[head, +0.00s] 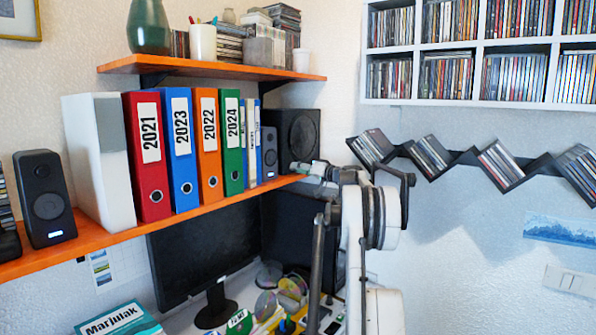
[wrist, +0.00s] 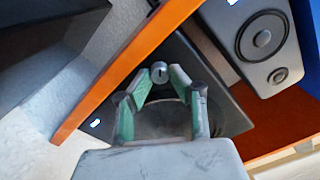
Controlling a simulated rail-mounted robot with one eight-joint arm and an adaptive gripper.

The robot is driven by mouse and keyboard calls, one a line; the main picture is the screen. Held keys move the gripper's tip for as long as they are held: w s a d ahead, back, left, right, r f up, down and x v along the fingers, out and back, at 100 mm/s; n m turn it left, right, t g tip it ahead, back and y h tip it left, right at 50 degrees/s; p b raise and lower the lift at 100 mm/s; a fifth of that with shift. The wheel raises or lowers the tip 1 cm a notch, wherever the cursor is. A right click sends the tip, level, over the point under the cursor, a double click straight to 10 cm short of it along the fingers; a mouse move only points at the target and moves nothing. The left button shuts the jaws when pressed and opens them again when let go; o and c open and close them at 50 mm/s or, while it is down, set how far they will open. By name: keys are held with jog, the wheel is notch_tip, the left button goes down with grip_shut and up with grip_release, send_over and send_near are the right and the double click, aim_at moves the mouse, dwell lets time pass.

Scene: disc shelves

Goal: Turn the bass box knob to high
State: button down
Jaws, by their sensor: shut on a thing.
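The bass box (head: 292,130) is a black box with a large round cone, standing at the right end of the lower orange shelf. It fills the middle of the wrist view (wrist: 228,112). Its knob (wrist: 159,71) is a small silver-grey disc with a dark mark. My gripper (wrist: 158,78), with green fingers, is shut on the knob; the fingertips sit at its two sides. In the head view my gripper (head: 303,168) is small, at the lower front of the bass box, and hides the knob there.
The orange shelf (head: 100,236) edge runs close beside my gripper. A small grey speaker (head: 269,152) stands left of the bass box, then several binders (head: 208,145). A monitor (head: 205,250) is below. A zigzag disc rack (head: 465,158) hangs at right.

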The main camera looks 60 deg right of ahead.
jog(key=shift+m, duration=0.6)
jog(key=c, duration=1.6)
grip_release()
jog(key=shift+o, duration=0.2)
